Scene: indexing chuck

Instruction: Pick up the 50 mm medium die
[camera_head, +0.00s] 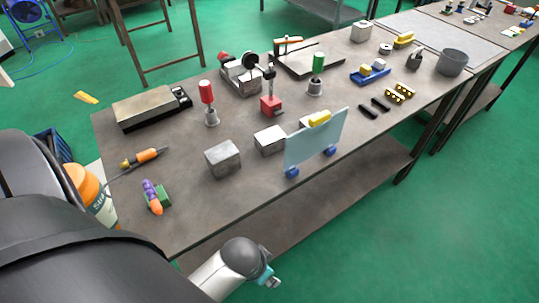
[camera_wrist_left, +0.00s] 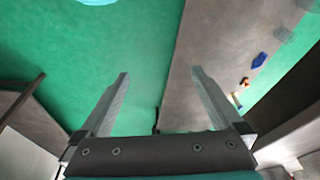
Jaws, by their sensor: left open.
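Plain grey metal blocks stand in a row near the front of the bench. The largest-looking block (camera_head: 222,158) is at the left. A middle-sized block (camera_head: 270,140), which looks like the medium die, is right of it. A third block (camera_head: 305,122) is partly hidden behind a clear shield. No size marks are readable. My left gripper (camera_wrist_left: 160,74) is open and empty in the left wrist view, with floor and a bench surface beyond its fingers. None of the blocks can be made out there. My right gripper is in neither view.
The clear shield (camera_head: 310,145) on blue feet stands at the front edge, close to the middle block. A red-handled tool (camera_head: 207,100) and a red-based stand (camera_head: 271,104) are behind. An orange-handled tool (camera_head: 146,156) lies left. Bench (camera_head: 195,205) in front of the largest block is clear.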

